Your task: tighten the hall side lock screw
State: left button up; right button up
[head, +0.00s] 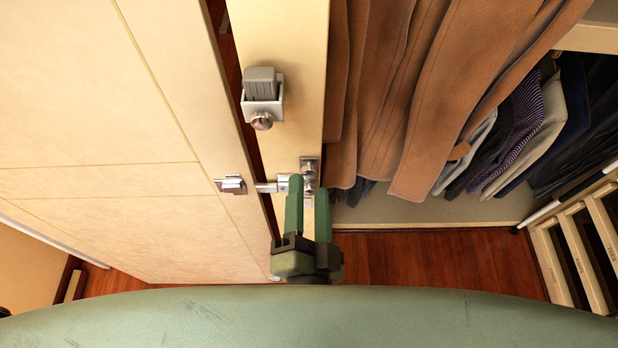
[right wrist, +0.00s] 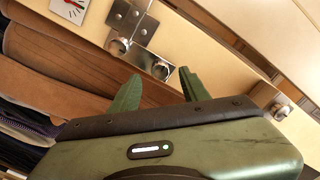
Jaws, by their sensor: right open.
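A pale panel (head: 282,50) in the head view carries metal lock hardware. A grey block in a metal bracket (head: 262,92) has a round screw head (head: 262,121) below it. Lower down, a latch plate (head: 310,165) is partly hidden by my right gripper (head: 308,187). That gripper is open and empty, its fingers pointing at the latch. In the right wrist view, a screwed plate (right wrist: 131,20) has round metal heads (right wrist: 118,46) beyond the open fingers (right wrist: 158,76); contact cannot be told. I cannot tell which screw is the hall side one. My left gripper is out of view.
A large pale door (head: 90,110) stands left, with a metal catch (head: 231,184) at its edge. Brown coats (head: 430,90) hang right of the panel, close to the gripper. Drawers or slatted racks (head: 577,255) stand far right. Wooden floor (head: 430,262) lies below.

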aim_at(309, 171)
jog(key=shift+w, duration=1.15)
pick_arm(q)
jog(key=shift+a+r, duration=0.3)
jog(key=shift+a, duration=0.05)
pick_arm(e)
jog(key=shift+c, duration=0.4)
grip_shut()
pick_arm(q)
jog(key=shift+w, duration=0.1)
